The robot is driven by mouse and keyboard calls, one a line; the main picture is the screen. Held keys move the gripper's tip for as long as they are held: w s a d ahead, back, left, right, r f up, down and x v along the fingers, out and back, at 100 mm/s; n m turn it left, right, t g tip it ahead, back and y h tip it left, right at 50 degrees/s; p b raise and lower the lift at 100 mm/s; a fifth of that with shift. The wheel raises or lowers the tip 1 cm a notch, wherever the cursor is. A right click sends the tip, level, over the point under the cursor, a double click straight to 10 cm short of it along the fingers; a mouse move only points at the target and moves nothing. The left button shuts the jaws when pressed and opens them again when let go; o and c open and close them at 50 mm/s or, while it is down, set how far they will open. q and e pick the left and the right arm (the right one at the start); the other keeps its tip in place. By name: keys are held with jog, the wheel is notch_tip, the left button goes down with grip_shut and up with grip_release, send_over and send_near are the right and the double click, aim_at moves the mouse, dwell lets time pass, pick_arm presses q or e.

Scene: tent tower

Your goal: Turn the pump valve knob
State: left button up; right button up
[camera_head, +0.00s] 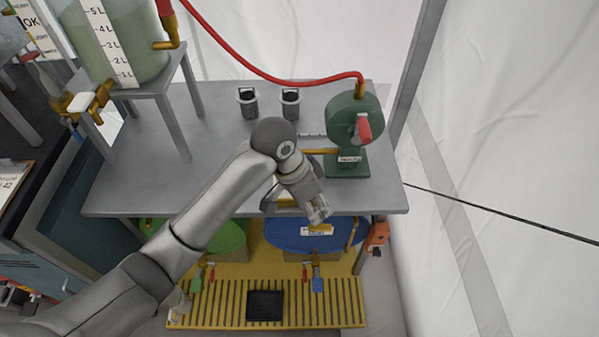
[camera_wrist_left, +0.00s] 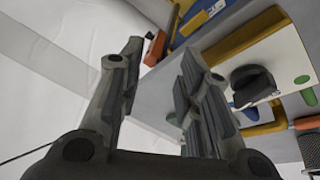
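The green pump (camera_head: 352,120) stands at the right end of the grey table, with a red handle (camera_head: 364,130) on its front. In the left wrist view a black knob (camera_wrist_left: 250,82) sits on a pale panel (camera_wrist_left: 284,62) with a green dot; it looks like the valve knob. In the head view my arm hides most of that area. My left gripper (camera_head: 319,212) is near the table's front edge, left of and in front of the pump. In the wrist view its fingers (camera_wrist_left: 157,75) are apart and empty, with the knob beside them to the right, not between them. My right gripper is not in view.
Two dark cups (camera_head: 290,104) stand on the table (camera_head: 215,130) behind my wrist. A red hose (camera_head: 270,76) runs to the pump. Below are a blue barrel (camera_head: 285,232), a green barrel (camera_head: 230,238) and a yellow slatted pallet (camera_head: 320,300). A tank stand (camera_head: 178,130) is at left.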

pick_arm(q)
jog(key=w+r, duration=0.1)
jog(key=w+r+m+y, duration=0.1)
jog(key=w+r, duration=0.1)
jog(key=w+r+y, duration=0.1)
jog(key=w+r, duration=0.1)
jog(key=shift+a+r+m, duration=0.1)
jog(key=shift+a+m, duration=0.2)
jog(key=w+a+r+y, duration=0.2)
jog(key=w+r, duration=0.2)
jog(key=r, duration=0.1)
notch_tip(320, 180, down, 10)
jog(key=shift+s+a+f, duration=0.1)
jog(key=shift+s+f, duration=0.05)
jog(key=shift+f, duration=0.1)
jog(key=shift+c, duration=0.2)
grip_shut()
